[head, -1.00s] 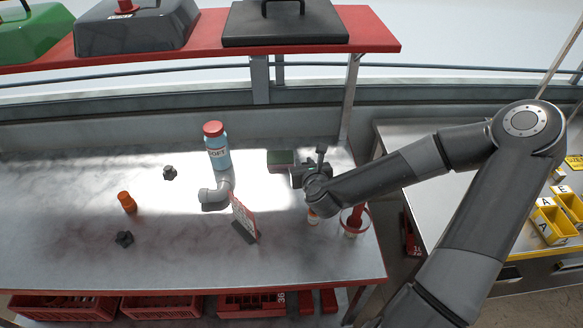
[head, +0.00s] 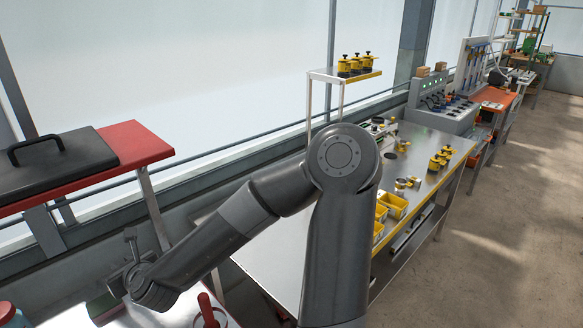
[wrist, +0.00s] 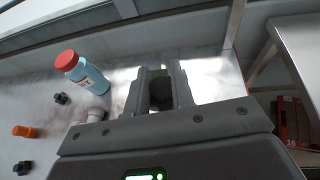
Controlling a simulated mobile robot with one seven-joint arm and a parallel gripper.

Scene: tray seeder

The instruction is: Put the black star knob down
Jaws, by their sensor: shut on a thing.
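My gripper (wrist: 160,76) is shut on a dark, rounded thing, the black star knob (wrist: 160,97), which shows between the two fingers in the wrist view. Its lower side is hidden, so I cannot tell whether it touches the surface below. In the head view my gripper (head: 120,283) is at the lower left over the bench, and the knob cannot be made out there. Two other black knobs, one upper (wrist: 61,98) and one lower (wrist: 22,167), lie on the metal bench at the left of the wrist view.
A red container (head: 208,312) is nearby in the head view. A second bench (head: 270,255) with yellow bins (head: 395,205) stands to the right.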

